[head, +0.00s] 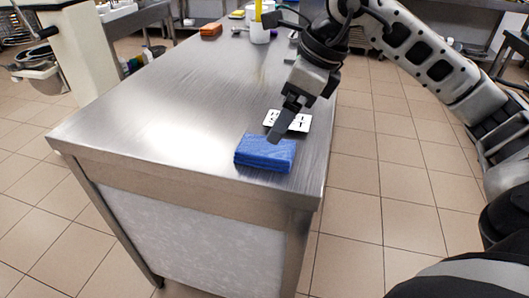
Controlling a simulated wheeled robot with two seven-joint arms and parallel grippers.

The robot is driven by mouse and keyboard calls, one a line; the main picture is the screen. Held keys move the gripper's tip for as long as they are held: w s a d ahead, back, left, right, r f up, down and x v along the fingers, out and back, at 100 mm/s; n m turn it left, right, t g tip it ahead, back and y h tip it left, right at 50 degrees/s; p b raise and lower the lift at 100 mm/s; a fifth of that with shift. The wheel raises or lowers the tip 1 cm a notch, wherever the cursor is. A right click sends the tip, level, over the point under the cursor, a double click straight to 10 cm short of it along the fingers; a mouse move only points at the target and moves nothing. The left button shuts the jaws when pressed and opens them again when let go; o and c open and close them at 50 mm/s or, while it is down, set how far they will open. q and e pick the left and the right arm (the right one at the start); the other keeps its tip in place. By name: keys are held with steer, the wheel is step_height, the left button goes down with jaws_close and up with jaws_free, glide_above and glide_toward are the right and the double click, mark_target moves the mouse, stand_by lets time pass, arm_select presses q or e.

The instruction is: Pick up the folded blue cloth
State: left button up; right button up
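The folded blue cloth (262,154) lies flat on the steel worktop, near its front right corner. My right gripper (278,132) reaches down from the upper right, with its fingertips over the back right part of the cloth. Its fingers overlap each other in this view, so I cannot tell whether they are open or shut, or whether they touch the cloth. My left gripper is not in view.
The steel worktop (150,115) is clear to the left of the cloth. A small white card with dark marks (298,124) lies just behind the cloth. A white cup (259,34) and an orange-brown block (211,30) stand at the far end. Tiled floor lies on both sides.

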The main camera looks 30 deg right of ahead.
mark_target(265, 146)
steer(key=x, duration=0.7)
steer(key=shift+w+a+f, duration=0.15)
steer(key=shift+f, duration=0.2)
steer(key=c, duration=1.1)
